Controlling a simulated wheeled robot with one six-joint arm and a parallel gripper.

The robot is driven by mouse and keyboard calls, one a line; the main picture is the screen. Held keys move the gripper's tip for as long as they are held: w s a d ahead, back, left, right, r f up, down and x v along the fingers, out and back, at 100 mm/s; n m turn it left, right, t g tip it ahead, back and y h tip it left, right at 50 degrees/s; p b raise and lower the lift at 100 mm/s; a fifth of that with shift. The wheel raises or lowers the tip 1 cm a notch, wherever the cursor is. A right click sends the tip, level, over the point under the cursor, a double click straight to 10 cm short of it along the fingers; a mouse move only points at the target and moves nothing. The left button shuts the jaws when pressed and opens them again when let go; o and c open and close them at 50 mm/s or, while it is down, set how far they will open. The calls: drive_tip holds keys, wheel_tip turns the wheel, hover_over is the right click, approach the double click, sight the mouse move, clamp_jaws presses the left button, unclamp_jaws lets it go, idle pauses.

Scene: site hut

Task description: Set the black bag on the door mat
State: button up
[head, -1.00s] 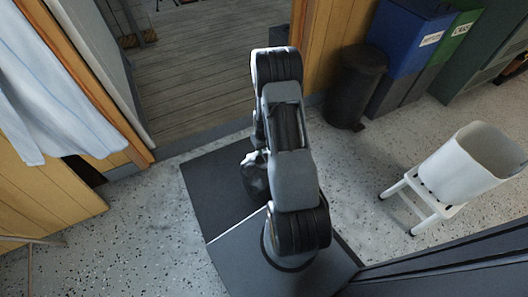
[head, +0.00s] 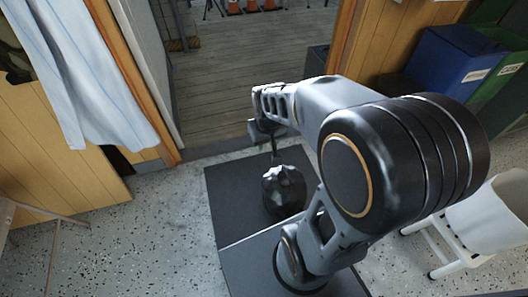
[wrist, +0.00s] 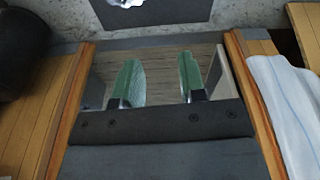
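The black bag (head: 284,192), shiny with a tied neck, sits upright on the dark door mat (head: 228,205), in front of my base. In the wrist view only a pale glint of the bag (wrist: 125,3) shows at the top edge, on the mat (wrist: 170,14). My gripper (head: 264,133) is beyond the bag in the head view, small and partly hidden by my arm. In the wrist view its two green fingers (wrist: 160,62) stand apart with nothing between them, and the bag is clear of them.
An open doorway with a plank floor (head: 220,95) lies behind the mat. A striped cloth (head: 95,85) hangs at left. Blue (head: 450,65) and green bins stand at right, with a white stool (head: 450,262) bearing a white bucket (head: 500,212).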

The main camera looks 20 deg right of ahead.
drive_tip(key=s+a+r, duration=0.4)
drive_tip(key=s, duration=0.2)
drive_tip(key=shift+s+r+t, duration=0.2)
drive_tip(key=shift+s+t, duration=0.15)
drive_tip(key=shift+t, duration=0.05)
